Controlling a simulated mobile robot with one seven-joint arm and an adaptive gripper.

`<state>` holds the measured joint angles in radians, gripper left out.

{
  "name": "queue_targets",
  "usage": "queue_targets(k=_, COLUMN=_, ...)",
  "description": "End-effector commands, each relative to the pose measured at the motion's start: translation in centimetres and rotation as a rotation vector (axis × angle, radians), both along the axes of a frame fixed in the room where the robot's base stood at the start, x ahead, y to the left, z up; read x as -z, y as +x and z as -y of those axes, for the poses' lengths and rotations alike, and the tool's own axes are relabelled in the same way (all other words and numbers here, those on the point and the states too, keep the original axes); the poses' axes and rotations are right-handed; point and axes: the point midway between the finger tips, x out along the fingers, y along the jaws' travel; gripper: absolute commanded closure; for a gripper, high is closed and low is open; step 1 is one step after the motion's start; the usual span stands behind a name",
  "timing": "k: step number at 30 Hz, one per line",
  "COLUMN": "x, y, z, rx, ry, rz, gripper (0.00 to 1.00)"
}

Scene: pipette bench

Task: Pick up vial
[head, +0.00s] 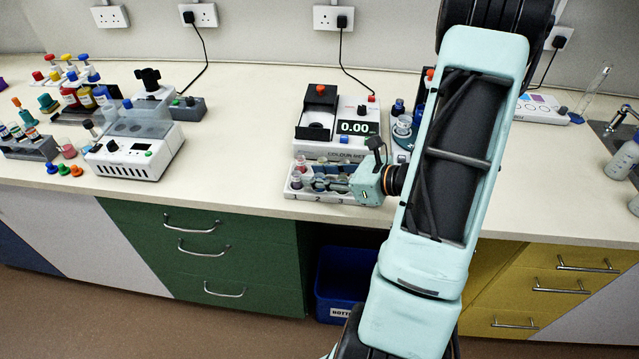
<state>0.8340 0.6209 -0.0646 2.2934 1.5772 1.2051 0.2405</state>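A white numbered rack (337,195) stands at the front edge of the bench, below the colour meter. A small vial with a pink top (300,163) stands at its back left. Another small vial (296,181) stands at its front left. Round blue-grey shapes sit in the middle of the rack, too small to tell apart. My gripper (346,184) is at the right end of the rack, low and reaching left from my arm. Its teal body hides the rack's right end. The fingers are too small and cluttered to show whether they are open or hold anything.
The colour meter (340,150), reading 0.00, stands right behind the rack. A blue-capped bottle (398,107) is close to my arm. A white machine (133,158) and vial stands are at left. Bench between is clear. A blue bin (345,275) is below.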

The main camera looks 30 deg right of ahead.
Motion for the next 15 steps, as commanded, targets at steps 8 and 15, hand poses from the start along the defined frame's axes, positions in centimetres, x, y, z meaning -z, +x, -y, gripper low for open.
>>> queue_targets(k=8, x=-0.01, y=-0.02, z=0.05, rx=0.001, ry=0.0, rz=0.0, gripper=0.88)
queue_targets(k=15, x=-0.03, y=-0.04, z=0.06, rx=0.001, ry=0.0, rz=0.0, gripper=1.0)
